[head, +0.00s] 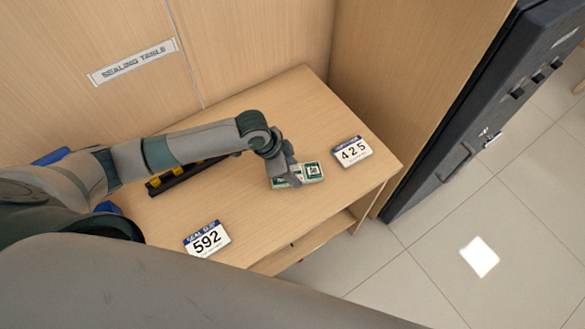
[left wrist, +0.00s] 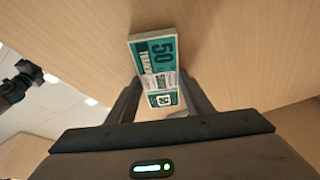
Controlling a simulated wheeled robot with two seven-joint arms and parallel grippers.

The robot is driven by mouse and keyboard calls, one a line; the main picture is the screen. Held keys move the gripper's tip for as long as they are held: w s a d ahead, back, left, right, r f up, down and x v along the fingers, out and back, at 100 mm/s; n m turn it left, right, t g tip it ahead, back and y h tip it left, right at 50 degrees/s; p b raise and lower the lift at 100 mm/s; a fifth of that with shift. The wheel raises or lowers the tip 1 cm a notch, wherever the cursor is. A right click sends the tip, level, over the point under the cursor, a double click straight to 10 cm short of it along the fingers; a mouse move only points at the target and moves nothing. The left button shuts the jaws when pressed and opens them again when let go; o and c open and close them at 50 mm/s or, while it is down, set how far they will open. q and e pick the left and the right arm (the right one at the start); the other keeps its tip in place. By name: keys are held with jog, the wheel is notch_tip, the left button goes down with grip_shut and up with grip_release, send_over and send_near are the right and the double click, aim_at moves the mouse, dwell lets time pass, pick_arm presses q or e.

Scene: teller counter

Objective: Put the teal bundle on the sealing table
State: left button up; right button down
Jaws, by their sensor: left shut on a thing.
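The teal bundle (head: 314,171) is a banded stack of teal and white notes marked 50. It is at the right part of the sealing table (head: 290,105), a light wood table. My left gripper (head: 284,180) is shut on the bundle, with its fingers at the bundle's sides. In the left wrist view the bundle (left wrist: 152,50) sits between the two fingers and sticks out beyond them. It lies on or just above the tabletop; I cannot tell whether it touches. My right gripper is not in view.
A 425 card (head: 352,151) lies right of the bundle, and a 592 card (head: 207,240) near the front edge. A SEALING TABLE sign (head: 133,62) is on the wall. A dark cabinet (head: 455,125) stands right.

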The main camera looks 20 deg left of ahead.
pick_arm(q)
jog(key=shift+f, duration=0.1)
jog(key=o, duration=1.1)
jog(key=b+v, duration=0.2)
jog(key=v, duration=1)
